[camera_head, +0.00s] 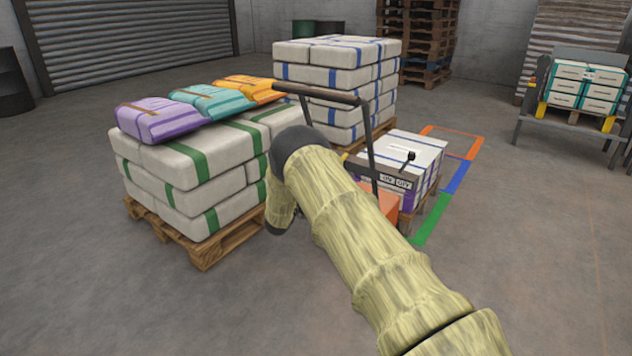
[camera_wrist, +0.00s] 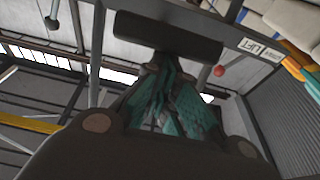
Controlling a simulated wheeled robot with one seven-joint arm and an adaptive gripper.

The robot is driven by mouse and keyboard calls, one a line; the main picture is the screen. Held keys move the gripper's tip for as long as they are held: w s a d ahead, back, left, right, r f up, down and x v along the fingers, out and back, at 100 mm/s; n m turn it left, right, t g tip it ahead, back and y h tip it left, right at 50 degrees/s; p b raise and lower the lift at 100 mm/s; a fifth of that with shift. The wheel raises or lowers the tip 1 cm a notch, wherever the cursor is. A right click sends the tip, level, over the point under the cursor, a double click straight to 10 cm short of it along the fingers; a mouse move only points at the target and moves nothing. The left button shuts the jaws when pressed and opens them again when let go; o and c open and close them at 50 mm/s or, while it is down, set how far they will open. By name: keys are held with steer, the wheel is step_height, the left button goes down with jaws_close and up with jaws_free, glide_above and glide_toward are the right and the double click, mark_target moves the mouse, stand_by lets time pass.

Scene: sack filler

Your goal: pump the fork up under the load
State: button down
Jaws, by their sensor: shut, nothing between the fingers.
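The hand truck's handle frame has a dark crossbar (camera_head: 320,94) and stands in front of a white load with blue and purple bands (camera_head: 412,148) on a pallet. Part of the truck's orange body (camera_head: 389,204) shows low behind my arm. A black-knobbed lever (camera_head: 410,156) is beside the frame. My gripper is hidden behind my arm in the head view. In the wrist view my gripper (camera_wrist: 168,68) is shut and empty, its teal fingers just below the dark bar (camera_wrist: 168,34); I cannot tell if they touch. A red knob (camera_wrist: 219,70) and a LIFT label (camera_wrist: 262,50) are to the right.
A pallet of green-banded sacks (camera_head: 185,165) with purple, teal and orange sacks on top stands left. A blue-banded stack (camera_head: 335,75) stands behind. Orange, blue and green floor markings (camera_head: 455,177) lie right of the load. A stand with boxes (camera_head: 583,90) is far right. The right floor is clear.

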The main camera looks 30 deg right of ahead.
steer(key=shift+s+f, duration=0.1)
steer(key=shift+f, duration=0.25)
step_height(320, 180, up, 5)
steer(key=a+p, duration=0.2)
steer(key=p, duration=0.1)
steer(key=p+v, duration=0.1)
steer(key=v, duration=0.9)
steer(key=shift+s, duration=0.2)
steer(key=shift+d+f, duration=0.1)
steer(key=shift+f, duration=0.05)
steer(key=shift+p, duration=0.3)
